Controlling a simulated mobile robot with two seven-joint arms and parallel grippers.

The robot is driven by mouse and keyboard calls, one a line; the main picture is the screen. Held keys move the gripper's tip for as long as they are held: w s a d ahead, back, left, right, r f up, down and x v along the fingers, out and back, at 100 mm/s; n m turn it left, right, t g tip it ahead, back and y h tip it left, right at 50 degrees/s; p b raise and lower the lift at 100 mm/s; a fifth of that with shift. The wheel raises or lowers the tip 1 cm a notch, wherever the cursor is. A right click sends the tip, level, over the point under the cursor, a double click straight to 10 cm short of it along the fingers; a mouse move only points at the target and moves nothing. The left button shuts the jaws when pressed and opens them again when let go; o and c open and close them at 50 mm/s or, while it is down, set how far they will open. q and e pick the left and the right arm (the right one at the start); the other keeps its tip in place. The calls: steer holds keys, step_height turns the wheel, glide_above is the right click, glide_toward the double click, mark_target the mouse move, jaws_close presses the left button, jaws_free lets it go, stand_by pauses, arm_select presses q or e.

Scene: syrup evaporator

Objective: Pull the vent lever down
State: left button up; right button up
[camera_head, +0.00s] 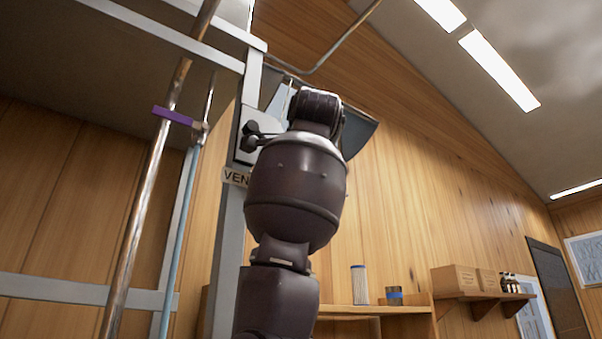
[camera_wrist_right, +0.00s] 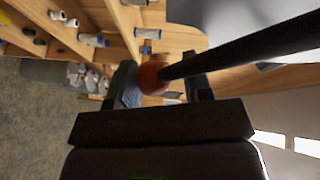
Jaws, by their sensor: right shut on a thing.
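The vent lever is a black rod (camera_wrist_right: 245,47) ending in a red-orange knob (camera_wrist_right: 152,77) in the right wrist view. My right gripper (camera_wrist_right: 158,77) has one finger on each side of the knob and is shut on it. In the head view my right arm rises through the middle and hides the gripper and most of the lever. Dark lever parts (camera_head: 250,140) show at a pale plate on a grey post (camera_head: 228,235). Below them is a sign (camera_head: 234,177) reading "VEN", the rest covered by my arm. My left gripper is in neither view.
A copper-coloured pipe (camera_head: 145,200) with a purple band and a thin blue rod (camera_head: 180,230) stand left of the post. A grey metal hood (camera_head: 362,136) is behind my wrist. A wall shelf (camera_head: 485,297) holds boxes and bottles at the right.

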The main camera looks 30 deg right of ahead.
steer(key=shift+a, duration=0.1)
steer(key=o, duration=1.3)
steer(key=shift+w+a, duration=0.1)
steer(key=shift+a, duration=0.05)
steer(key=shift+d+r, duration=0.1)
steer(key=shift+d, duration=0.1)
